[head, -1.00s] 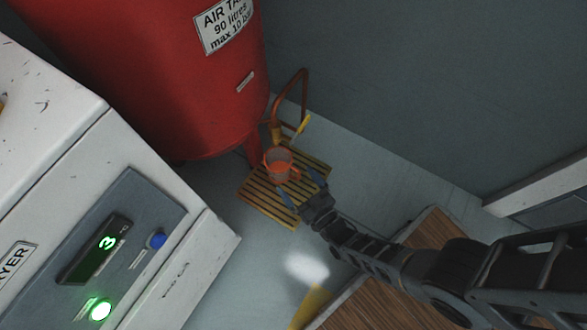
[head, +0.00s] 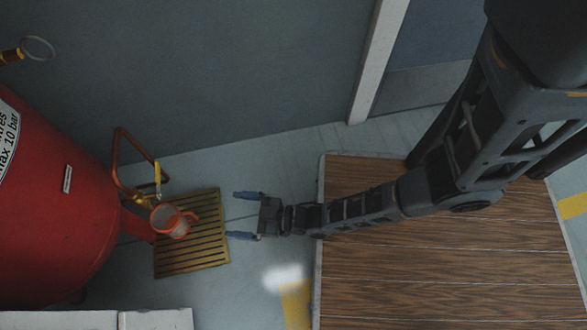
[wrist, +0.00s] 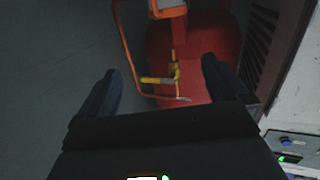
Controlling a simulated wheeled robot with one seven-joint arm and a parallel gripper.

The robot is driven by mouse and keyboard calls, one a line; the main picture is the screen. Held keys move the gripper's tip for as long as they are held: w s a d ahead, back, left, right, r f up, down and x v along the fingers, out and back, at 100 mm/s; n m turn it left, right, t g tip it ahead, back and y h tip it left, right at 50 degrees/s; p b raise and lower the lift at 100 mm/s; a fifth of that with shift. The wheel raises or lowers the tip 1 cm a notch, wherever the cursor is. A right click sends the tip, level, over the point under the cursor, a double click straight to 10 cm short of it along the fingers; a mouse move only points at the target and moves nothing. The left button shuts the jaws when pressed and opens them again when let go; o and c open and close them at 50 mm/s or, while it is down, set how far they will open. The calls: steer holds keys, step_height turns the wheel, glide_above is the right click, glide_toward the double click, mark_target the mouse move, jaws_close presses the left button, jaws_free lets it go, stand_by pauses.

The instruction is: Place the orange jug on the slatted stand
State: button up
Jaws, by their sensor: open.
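The orange jug (head: 170,222) stands upright near the left edge of the slatted stand (head: 203,254), with its handle toward the right. In this view from above, its upper part overlaps the stand's left edge; its base is hidden. My gripper (head: 236,215) is open and empty, just right of the stand, its fingers pointing at the jug with a clear gap between. In the wrist view my open fingers (wrist: 160,72) have nothing between them close up. An orange piece (wrist: 168,9) is cut by that view's top edge; I cannot tell whether it is the jug.
The red air tank (head: 45,215) stands left of the stand. A copper pipe (head: 118,160) with a yellow valve handle (head: 158,178) rises close behind the jug. A brown wooden surface (head: 440,265) lies under my arm. Grey floor (head: 255,165) is clear behind my gripper.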

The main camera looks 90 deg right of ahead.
steer(key=s+a+r+g, duration=0.1)
steer(key=s+a+r, duration=0.1)
steer(key=s+r, duration=1.15)
step_height(320, 180, up, 22)
steer(key=s+a+g, duration=0.1)
steer(key=s+a, duration=0.1)
steer(key=shift+a+f+y, duration=0.15)
steer(key=shift+a+y, duration=0.05)
steer(key=shift+y, duration=0.1)
steer(key=shift+s, duration=0.1)
steer(key=shift+c, duration=0.2)
stand_by(0.8)
